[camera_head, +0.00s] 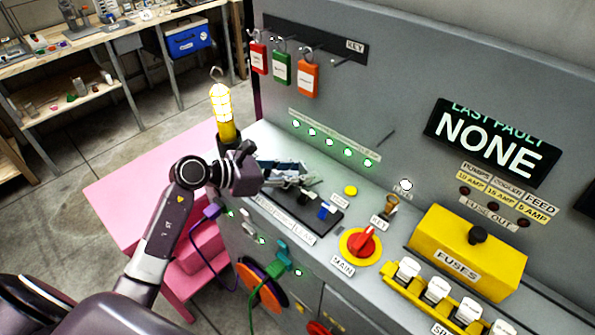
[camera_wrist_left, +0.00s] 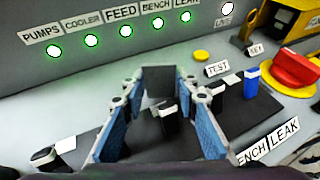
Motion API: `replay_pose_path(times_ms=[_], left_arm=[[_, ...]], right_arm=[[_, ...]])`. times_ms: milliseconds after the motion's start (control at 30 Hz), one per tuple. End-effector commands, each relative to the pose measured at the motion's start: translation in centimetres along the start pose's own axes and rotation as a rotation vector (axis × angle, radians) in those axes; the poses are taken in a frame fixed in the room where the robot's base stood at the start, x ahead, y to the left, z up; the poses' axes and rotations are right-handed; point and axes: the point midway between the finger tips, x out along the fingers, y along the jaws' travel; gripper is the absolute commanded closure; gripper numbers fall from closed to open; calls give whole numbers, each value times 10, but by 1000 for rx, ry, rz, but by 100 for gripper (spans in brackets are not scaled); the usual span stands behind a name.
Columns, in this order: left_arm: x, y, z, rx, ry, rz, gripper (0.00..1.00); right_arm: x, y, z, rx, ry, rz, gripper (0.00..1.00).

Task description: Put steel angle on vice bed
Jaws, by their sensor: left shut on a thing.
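My left gripper (camera_head: 296,184) is over the dark plate at the left end of the grey panel's ledge. In the left wrist view its blue-padded fingers (camera_wrist_left: 160,88) stand apart with a dark grey piece (camera_wrist_left: 158,80) between their tips; it is shut on this piece. I cannot tell whether the piece is the steel angle. A small black block (camera_wrist_left: 168,122) shows between the fingers, over the dark plate (camera_wrist_left: 265,110). I cannot make out a vice bed in either view. My right gripper is not in view.
A red MAIN knob (camera_head: 361,243), a yellow FUSES box (camera_head: 468,252) and a yellow lamp (camera_head: 222,110) stand on or beside the panel. Key tags (camera_head: 282,68) hang above. A pink table (camera_head: 130,195) is at left. A wooden workbench (camera_head: 95,35) with tools stands behind, across open floor.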

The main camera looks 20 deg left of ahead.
Motion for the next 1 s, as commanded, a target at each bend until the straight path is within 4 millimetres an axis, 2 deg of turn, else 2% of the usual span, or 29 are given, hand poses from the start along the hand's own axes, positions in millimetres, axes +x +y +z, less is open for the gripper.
replay_pose_path(times_ms=[100,133,200,600,767,1000], left_arm=[[2,0,-4,1,-1,0,100],[2,0,-4,1,0,0,71],[1,0,-2,1,0,0,65],[-4,0,0,1,2,1,65],[-32,1,-4,5,5,3,65],[-86,0,-4,2,5,1,65]], right_arm=[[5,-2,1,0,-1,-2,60],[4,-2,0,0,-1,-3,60],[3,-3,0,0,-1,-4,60],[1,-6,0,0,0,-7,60],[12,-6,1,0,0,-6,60],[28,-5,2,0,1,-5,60]])
